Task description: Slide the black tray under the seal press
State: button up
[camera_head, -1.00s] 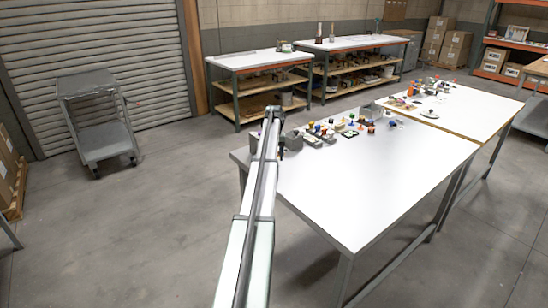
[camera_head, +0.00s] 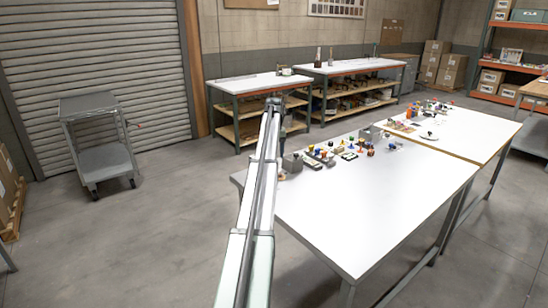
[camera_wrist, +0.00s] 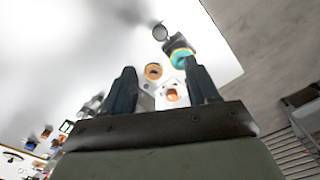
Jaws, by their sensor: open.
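In the wrist view my gripper (camera_wrist: 159,66) is open, with two dark fingers apart and nothing held between them. Past the fingers are an orange-topped round piece (camera_wrist: 153,71), a white piece with an orange mark (camera_wrist: 172,94) and a dark piece with a teal ring (camera_wrist: 181,57) near the right finger. In the head view my arm reaches to the left end of the near white table; the gripper is too small to make out there. I cannot tell the black tray or the seal press for certain among the small items.
The table's front and middle are clear. A second table (camera_head: 470,133) adjoins at the right. A grey cart (camera_head: 100,150) stands at left.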

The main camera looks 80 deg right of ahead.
jog(key=f, duration=1.3)
jog(key=shift+a+f, duration=0.2)
jog(key=shift+f, duration=0.2)
grip_shut()
dwell(0.5)
